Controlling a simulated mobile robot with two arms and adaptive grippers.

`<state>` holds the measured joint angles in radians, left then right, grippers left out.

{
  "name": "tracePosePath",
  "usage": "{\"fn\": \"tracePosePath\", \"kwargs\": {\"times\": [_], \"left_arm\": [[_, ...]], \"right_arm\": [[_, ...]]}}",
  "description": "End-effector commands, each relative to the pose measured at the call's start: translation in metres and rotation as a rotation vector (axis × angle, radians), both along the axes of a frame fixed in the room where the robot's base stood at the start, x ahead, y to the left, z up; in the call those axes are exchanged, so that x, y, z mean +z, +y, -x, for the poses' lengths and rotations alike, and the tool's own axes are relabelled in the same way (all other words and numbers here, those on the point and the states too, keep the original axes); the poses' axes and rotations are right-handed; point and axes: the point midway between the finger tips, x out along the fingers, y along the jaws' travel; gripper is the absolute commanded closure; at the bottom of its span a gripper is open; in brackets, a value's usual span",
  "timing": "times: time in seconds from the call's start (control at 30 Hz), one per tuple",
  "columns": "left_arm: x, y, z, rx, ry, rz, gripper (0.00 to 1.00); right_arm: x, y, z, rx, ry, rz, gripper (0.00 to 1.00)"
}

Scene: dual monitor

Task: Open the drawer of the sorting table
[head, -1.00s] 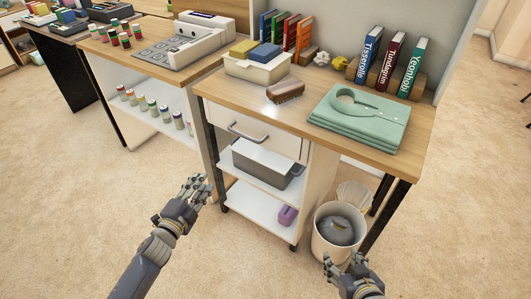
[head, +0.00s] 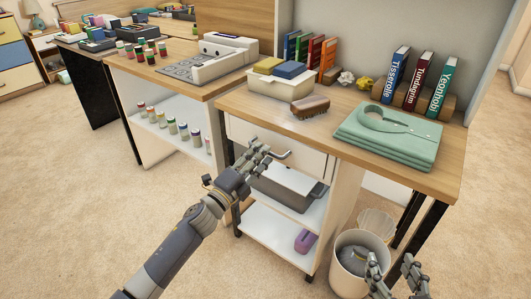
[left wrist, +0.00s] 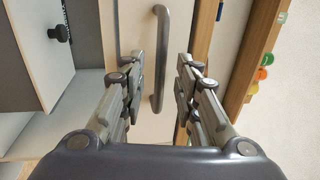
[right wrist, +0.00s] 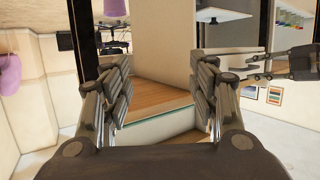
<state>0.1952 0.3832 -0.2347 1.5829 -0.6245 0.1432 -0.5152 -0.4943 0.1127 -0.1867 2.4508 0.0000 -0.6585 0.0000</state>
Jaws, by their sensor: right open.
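The sorting table (head: 385,175) has a wooden top and a white drawer (head: 312,162) under it. The drawer looks shut. Its grey bar handle (head: 285,156) is partly hidden behind my left gripper (head: 264,158) in the head view. In the left wrist view the handle (left wrist: 158,62) lies between the two open fingers of my left gripper (left wrist: 161,68), with a gap visible on both sides. My right gripper (head: 393,268) is open and empty near the bin, low at the right; it also shows open in the right wrist view (right wrist: 164,85).
A grey box (head: 285,187) and a purple object (head: 305,241) stand on shelves below the drawer. A white bin (head: 350,268) stands at the right. The carpet in front is clear.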

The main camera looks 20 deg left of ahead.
Motion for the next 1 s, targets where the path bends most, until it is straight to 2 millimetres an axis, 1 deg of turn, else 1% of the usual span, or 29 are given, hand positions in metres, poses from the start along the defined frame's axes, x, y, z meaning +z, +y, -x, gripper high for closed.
{"fn": "tracePosePath", "kwargs": {"times": [0.03, 0.1, 0.2, 0.37, 0.6, 0.73, 1.0], "left_arm": [[0.001, -0.003, -0.007, 0.0, -0.001, 0.0, 0.71], [0.002, -0.005, -0.014, 0.0, -0.001, 0.0, 0.71], [0.004, -0.008, -0.021, 0.0, -0.001, 0.001, 0.71], [0.005, -0.01, -0.026, 0.001, 0.002, 0.002, 0.71], [0.005, -0.01, -0.026, 0.001, 0.002, 0.002, 0.71], [0.005, -0.01, -0.026, 0.001, 0.002, 0.002, 1.0], [0.004, -0.009, -0.025, 0.001, 0.002, 0.002, 1.0]], "right_arm": [[0.003, 0.001, -0.002, 0.002, -0.022, -0.006, 0.46], [0.009, 0.002, -0.004, 0.003, -0.05, -0.013, 0.46], [0.015, 0.004, -0.006, 0.005, -0.08, -0.02, 0.46], [0.019, 0.005, -0.007, 0.006, -0.099, -0.025, 0.46], [0.02, 0.005, -0.007, 0.006, -0.101, -0.025, 0.46], [0.019, 0.005, -0.007, 0.006, -0.101, -0.025, 0.46], [0.02, 0.004, -0.007, 0.005, -0.099, -0.024, 0.46]]}}
